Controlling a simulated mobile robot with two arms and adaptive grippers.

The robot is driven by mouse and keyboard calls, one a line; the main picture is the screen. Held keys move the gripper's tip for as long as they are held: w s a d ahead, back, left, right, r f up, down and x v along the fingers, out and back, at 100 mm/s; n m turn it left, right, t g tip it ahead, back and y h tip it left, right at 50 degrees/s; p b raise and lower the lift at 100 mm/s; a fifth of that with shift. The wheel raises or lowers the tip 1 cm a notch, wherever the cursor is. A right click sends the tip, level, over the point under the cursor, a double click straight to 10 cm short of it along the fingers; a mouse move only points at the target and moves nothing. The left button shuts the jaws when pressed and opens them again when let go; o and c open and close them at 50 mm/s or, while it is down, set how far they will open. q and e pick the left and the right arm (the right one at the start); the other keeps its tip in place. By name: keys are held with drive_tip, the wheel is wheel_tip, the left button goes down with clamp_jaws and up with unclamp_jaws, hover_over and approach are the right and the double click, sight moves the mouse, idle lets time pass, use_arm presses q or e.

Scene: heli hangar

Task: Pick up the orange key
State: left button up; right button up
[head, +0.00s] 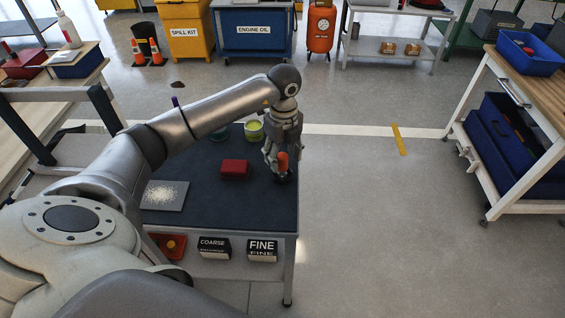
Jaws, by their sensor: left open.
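A small upright orange piece (282,161), which I take to be the orange key, shows at the right part of the dark-topped table. It is partly hidden by my gripper, so its full shape cannot be made out. My left gripper (278,172) points down over the table, open, with its fingers right at the orange piece. I cannot tell whether they touch it. My right gripper is not in view.
On the table (222,215) are a red block (235,169) left of the gripper, a yellow-green tin (254,131) behind and a grey speckled sheet (164,196). Boxes marked COARSE and FINE (262,250) sit on the shelf below.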

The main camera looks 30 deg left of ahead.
use_arm(q)
drive_tip(key=shift+f, duration=1.35)
drive_tip(key=shift+r, duration=0.1)
clamp_jaws()
